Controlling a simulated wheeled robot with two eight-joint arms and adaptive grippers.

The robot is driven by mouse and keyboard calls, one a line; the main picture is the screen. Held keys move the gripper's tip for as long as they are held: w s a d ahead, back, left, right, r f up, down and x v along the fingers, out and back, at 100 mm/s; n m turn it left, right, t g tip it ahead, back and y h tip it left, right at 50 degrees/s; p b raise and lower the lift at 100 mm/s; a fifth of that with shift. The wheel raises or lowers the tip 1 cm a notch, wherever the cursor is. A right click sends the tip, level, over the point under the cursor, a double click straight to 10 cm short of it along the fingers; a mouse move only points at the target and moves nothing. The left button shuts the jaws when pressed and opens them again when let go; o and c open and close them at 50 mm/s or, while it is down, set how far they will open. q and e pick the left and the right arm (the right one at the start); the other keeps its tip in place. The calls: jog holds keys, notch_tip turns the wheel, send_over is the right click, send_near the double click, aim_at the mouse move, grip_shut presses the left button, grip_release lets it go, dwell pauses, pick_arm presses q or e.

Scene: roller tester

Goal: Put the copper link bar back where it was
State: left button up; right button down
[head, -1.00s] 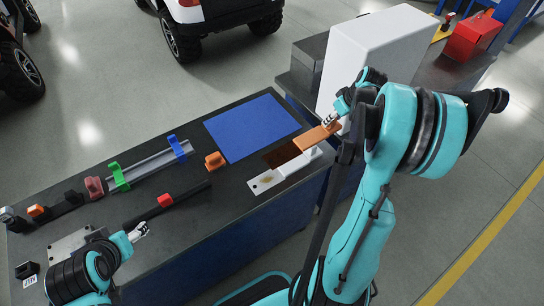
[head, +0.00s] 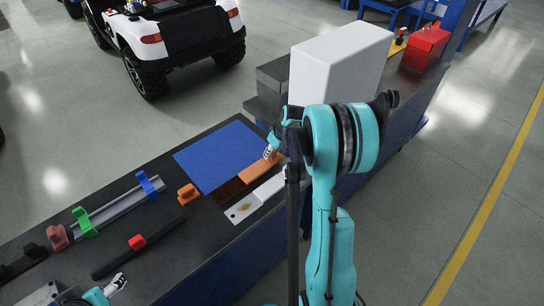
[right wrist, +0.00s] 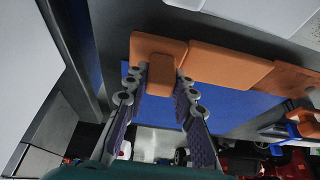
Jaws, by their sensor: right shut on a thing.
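The copper link bar (head: 262,168) is a flat orange-copper plate with a raised grip block. My right gripper (head: 270,153) is shut on the block, which also shows between its fingers in the right wrist view (right wrist: 158,62). The bar's plate (right wrist: 232,63) reaches out to one side, by the blue mat's edge. A brown copper-coloured patch (head: 228,190) shows beside the bar's left end, next to a white plate (head: 243,208). I cannot tell whether the bar touches the bench. My left gripper (head: 116,284) is low at the left, and its jaw state is unclear.
A blue mat (head: 205,158) lies on the dark bench. An orange block (head: 187,194), a rail with green and blue clamps (head: 118,207) and a black bar with a red block (head: 137,242) are to the left. A tall white box (head: 338,62) stands behind my right arm.

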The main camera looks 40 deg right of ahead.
jog(key=shift+f, duration=0.95)
jog(key=shift+r, duration=0.1)
jog(key=c, duration=1.3)
grip_release()
jog(key=shift+o, duration=0.2)
